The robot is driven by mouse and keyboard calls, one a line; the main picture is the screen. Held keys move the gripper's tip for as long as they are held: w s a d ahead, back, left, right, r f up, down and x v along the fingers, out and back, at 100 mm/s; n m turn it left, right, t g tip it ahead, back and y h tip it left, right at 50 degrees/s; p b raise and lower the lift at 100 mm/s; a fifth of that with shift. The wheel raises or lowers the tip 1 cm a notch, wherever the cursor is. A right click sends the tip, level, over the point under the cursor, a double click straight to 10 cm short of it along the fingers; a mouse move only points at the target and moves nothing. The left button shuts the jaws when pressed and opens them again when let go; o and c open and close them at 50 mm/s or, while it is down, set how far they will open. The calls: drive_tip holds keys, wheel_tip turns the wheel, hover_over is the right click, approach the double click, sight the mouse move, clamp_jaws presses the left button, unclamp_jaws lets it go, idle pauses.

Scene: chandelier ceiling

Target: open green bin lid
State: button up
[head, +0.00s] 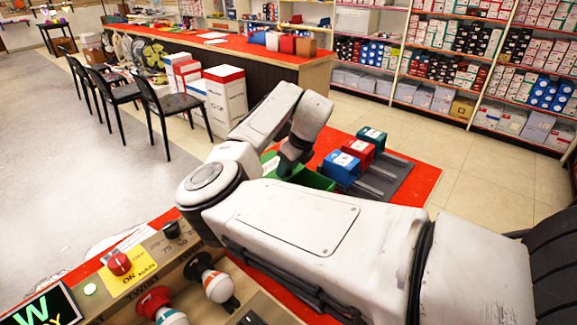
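The green bin (317,180) is on the red table top, partly hidden behind my arm. A green panel with a white mark (269,164) shows left of my gripper; I cannot tell whether it is the lid or a wall. The bin looks open at the top on its right part. My gripper (288,165) is dark and points down at the green bin, between the panel and the right part. Its fingers are too small and hidden to tell whether they are open, or whether they touch the bin.
A blue bin (340,168), a red bin (358,151) and a teal bin (372,138) stand in a row right of the green bin. A dark grey rack (385,183) lies beside them.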

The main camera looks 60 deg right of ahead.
drive_tip(key=shift+o, duration=0.2)
drive_tip(key=v, duration=1)
drive_tip(key=shift+s+r, duration=0.2)
drive_tip(key=shift+r, duration=0.1)
